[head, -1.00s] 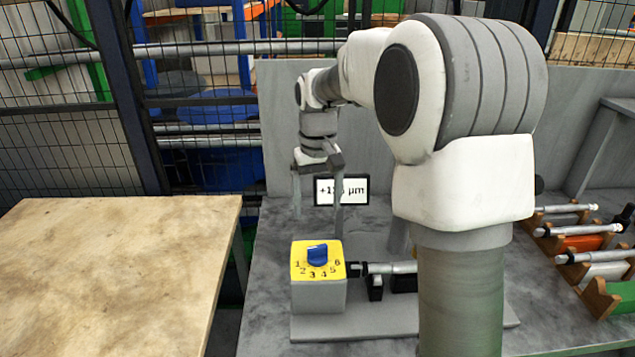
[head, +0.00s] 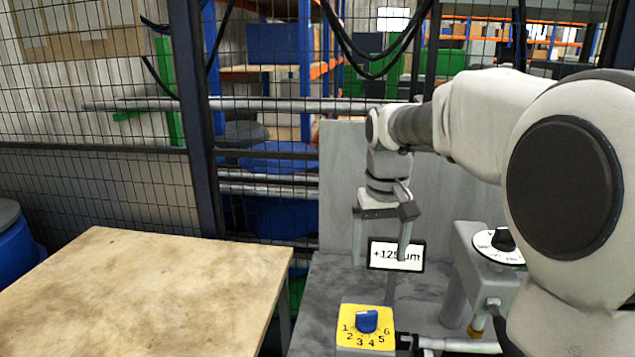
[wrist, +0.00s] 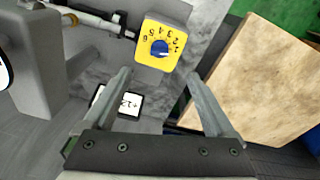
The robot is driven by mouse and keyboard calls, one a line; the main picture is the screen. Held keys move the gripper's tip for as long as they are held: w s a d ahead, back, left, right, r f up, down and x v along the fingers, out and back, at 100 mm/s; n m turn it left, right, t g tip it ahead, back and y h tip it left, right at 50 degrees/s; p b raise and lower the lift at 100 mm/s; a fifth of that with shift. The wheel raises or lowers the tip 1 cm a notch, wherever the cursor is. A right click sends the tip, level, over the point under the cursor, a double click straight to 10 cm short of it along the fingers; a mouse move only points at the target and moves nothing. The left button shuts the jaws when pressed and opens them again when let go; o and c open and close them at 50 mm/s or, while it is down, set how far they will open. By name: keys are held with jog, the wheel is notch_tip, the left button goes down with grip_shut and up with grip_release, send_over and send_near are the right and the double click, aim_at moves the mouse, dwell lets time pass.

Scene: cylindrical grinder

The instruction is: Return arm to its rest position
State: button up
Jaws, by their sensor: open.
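My gripper (head: 381,257) hangs from my arm in the head view, fingers pointing down, above the grey machine table. Its two fingers are apart with nothing between them. The wrist view shows the same open fingers (wrist: 158,80). Beyond them is the yellow dial box (wrist: 163,43) with a blue knob. In the head view the yellow dial box (head: 366,328) stands below the gripper, not touched. The display (head: 397,254) stands behind the gripper and reads about +125 µm, with a finger covering part of it.
A wooden table (head: 150,290) with a bare top stands at the left. A wire mesh fence (head: 90,190) runs behind. A grey machine part with a round white dial (head: 500,246) stands right of the display. A shaft (head: 455,345) runs right from the dial box. A blue barrel (head: 15,240) is at far left.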

jog(key=s+t, duration=0.4)
jog(key=s, duration=1.8)
jog(key=shift+d+f+m+t, duration=0.2)
jog(key=shift+m+t, duration=0.1)
jog(key=shift+m, duration=0.1)
